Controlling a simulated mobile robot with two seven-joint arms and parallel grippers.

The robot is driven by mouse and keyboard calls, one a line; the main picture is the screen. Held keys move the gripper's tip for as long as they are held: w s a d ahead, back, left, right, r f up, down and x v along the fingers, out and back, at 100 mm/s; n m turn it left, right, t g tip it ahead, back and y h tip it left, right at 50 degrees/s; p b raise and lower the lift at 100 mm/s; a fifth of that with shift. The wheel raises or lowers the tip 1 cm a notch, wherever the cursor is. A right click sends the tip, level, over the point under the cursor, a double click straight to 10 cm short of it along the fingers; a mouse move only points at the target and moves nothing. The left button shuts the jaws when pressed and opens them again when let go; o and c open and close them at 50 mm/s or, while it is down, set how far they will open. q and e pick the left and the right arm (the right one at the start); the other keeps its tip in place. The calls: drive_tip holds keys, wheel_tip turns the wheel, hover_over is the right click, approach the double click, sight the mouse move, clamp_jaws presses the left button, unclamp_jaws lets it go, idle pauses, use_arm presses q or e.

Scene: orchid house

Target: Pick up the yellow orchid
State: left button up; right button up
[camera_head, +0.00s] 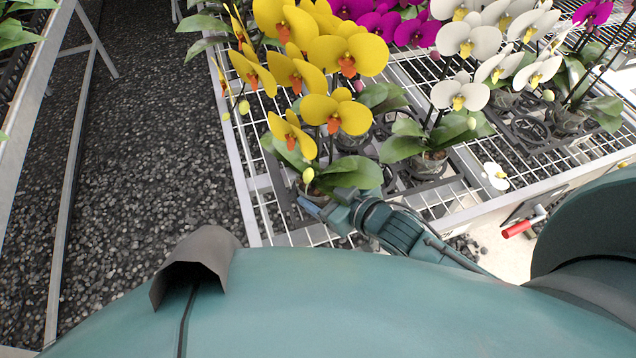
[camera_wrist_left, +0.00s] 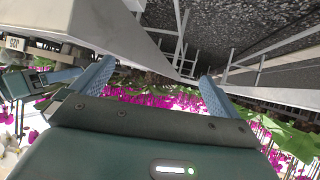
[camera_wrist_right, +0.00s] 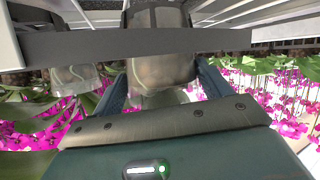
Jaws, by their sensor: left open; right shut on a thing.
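The front yellow orchid (camera_head: 340,112) stands at the near left corner of the mesh bench in the head view, with orange-lipped flowers and broad green leaves. My right gripper (camera_head: 328,206) is low beside its leaves, which hide most of its pot. In the right wrist view, my right gripper (camera_wrist_right: 162,84) is shut on a translucent pot (camera_wrist_right: 160,62), one blue finger on each side. The bench's grey rim crosses in front of this pot. My left gripper (camera_wrist_left: 155,85) shows only in the left wrist view, open, with nothing between its fingers.
White orchids (camera_head: 468,93) stand to the right and magenta ones (camera_head: 378,22) behind. Black tray cells hold the pots on the wire bench (camera_head: 240,150). A gravel aisle (camera_head: 150,130) is open at left. A red-handled thing (camera_head: 518,229) is at right.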

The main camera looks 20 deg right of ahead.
drive_tip(key=c, duration=0.5)
drive_tip(key=shift+r, duration=0.15)
drive_tip(key=shift+c, duration=0.5)
